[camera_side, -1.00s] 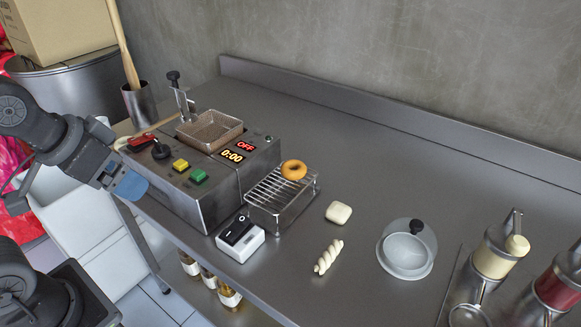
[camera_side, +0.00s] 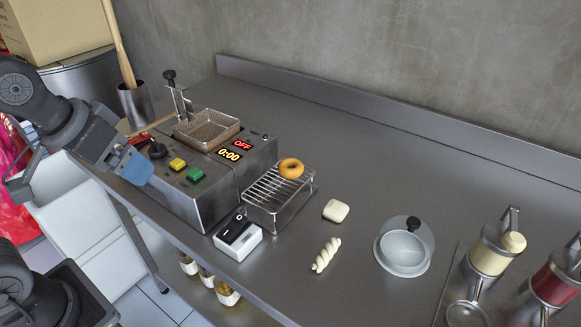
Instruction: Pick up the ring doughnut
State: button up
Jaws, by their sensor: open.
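The ring doughnut (camera_side: 291,168) is golden brown and lies on the far end of a raised wire rack (camera_side: 272,196). The rack stands on the steel worktop just right of the fryer. My gripper (camera_side: 138,168), with blue fingers, is open and empty at the left, above the front left edge of the fryer. It is well to the left of the doughnut, with the fryer's control panel between them. Nothing covers the doughnut.
The fryer (camera_side: 213,207) has a mesh basket (camera_side: 207,129), and its display reads OFF and 0:00. A switch box (camera_side: 238,238) stands before the rack. The worktop behind the rack is clear.

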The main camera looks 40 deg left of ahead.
jog(key=w+d+r+n+g, duration=0.2)
jog(key=w+r+n, duration=0.3)
jog(key=w, duration=0.4)
jog(key=n+g, duration=0.3)
jog(key=n, duration=1.1)
send_over(290, 164)
notch_tip(290, 164, down, 7)
notch_tip(290, 164, down, 13)
jog(key=shift+f, duration=0.1)
jog(key=shift+c, duration=0.3)
jog(key=c, duration=0.8)
